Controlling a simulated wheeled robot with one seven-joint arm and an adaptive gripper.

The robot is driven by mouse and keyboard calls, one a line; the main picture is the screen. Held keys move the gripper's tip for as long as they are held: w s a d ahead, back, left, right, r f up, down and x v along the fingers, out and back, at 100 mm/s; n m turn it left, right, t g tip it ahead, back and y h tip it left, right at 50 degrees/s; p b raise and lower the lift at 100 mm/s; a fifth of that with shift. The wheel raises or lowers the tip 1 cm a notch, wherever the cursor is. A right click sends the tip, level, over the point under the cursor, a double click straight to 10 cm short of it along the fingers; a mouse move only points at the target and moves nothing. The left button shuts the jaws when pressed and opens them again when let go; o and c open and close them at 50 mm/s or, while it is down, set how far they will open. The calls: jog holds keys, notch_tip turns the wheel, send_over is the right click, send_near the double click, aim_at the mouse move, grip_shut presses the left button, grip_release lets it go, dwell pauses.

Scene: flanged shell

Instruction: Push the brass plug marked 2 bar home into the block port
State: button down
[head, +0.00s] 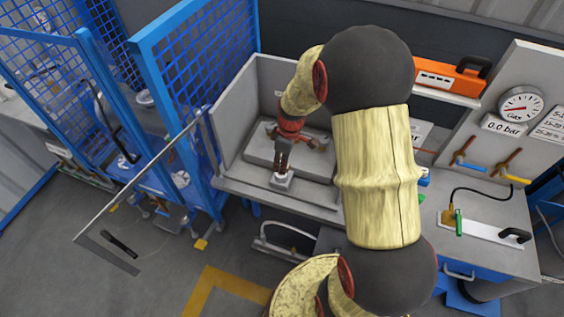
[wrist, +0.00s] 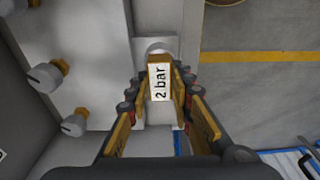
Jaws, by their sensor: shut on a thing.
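The brass plug with a white label reading "2 bar" (wrist: 159,82) is held between the fingers of my gripper (wrist: 161,98) in the wrist view. The pale block (wrist: 141,52) lies just beyond the plug, and part of a round opening shows at the plug's far end. I cannot tell how deep the plug sits in the port. In the head view my gripper (head: 283,165) points down at the small pale block (head: 282,181) near the bench's front edge. The plug is too small to make out there.
Several grey-headed fittings with brass parts (wrist: 45,77) stand at the left in the wrist view. A grey walled bench bay (head: 236,143) surrounds my gripper. A blue mesh guard (head: 198,75) stands on the left. A gauge (head: 521,104) above a "0.0 bar" sign is at right.

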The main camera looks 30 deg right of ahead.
jog(key=shift+f+b, duration=0.85)
jog(key=shift+f, duration=0.35)
jog(key=c, duration=1.5)
grip_release()
jog(key=shift+r, duration=0.15)
notch_tip(320, 180, up, 12)
jog(key=s, duration=0.1)
jog(key=shift+d, duration=0.4)
jog(key=shift+f, duration=0.2)
